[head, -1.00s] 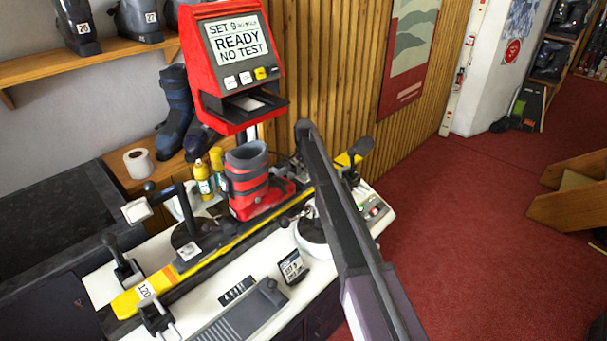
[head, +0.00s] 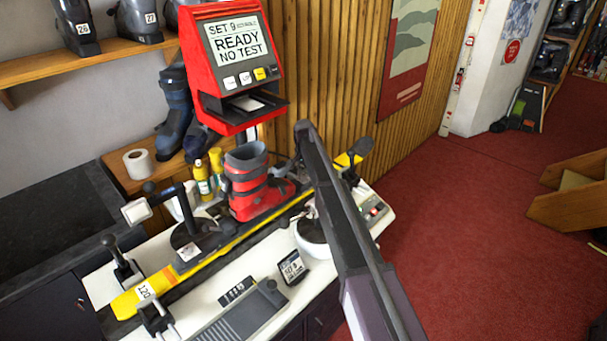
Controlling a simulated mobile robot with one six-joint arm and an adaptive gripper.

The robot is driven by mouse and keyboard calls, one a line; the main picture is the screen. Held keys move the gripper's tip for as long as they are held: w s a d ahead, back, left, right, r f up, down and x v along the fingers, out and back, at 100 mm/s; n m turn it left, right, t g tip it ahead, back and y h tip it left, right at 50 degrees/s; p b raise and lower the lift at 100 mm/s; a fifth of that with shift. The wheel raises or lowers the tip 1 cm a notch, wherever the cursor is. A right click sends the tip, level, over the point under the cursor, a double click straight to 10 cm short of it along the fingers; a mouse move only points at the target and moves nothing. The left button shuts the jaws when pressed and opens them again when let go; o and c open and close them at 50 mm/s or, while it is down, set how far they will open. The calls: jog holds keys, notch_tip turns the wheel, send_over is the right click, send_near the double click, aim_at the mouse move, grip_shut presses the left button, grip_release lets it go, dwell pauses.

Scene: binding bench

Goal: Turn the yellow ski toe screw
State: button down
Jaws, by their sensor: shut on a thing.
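The yellow ski (head: 245,236) lies clamped along the bench, with a tag reading 120 near its front left end. A red and grey boot (head: 249,190) stands upright on it, its toe pointing right. My arm crosses the picture in front of the boot's toe and the ski's far part. It hides the toe piece and its screw. The end of my arm bends down behind this link, so my gripper and whatever it holds are hidden. A red tester (head: 233,62) above reads "SET 9", "READY" and "NO TEST".
A small card (head: 292,267) reading "SET 9" stands on the white bench top (head: 213,292), beside a white round bowl (head: 313,244). Yellow bottles (head: 202,178) and a paper roll (head: 139,166) stand behind. Red carpet (head: 470,235) is open at right.

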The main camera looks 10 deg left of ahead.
jog(key=n, duration=0.8)
jog(key=shift+n, duration=0.4)
jog(key=shift+c, duration=1.8)
grip_release()
